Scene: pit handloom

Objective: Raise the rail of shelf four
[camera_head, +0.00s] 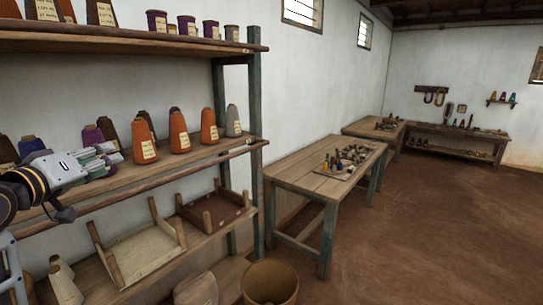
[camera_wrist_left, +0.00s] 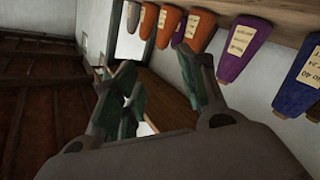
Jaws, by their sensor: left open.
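A wooden shelf rack stands at the left of the head view. A thin wooden rail (camera_head: 225,154) runs along the front of its middle shelf (camera_head: 185,157), ending near the green-grey post (camera_head: 257,160). No shelf number is readable, so I cannot tell which is shelf four. My left gripper (camera_head: 103,160) is at the left end of this shelf, among the yarn cones, above the rail's line. In the left wrist view my left gripper (camera_wrist_left: 165,90) has its fingers apart with nothing between them. The rail is not clear in that view. My right gripper is not in view.
Orange cones (camera_head: 181,132) and a grey cone (camera_head: 233,121) stand on the middle shelf; a purple cone (camera_wrist_left: 238,55) shows in the wrist view. Wooden frames (camera_head: 140,250) lie below. A basket (camera_head: 270,283) and a worktable (camera_head: 300,170) stand right. The floor beyond is clear.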

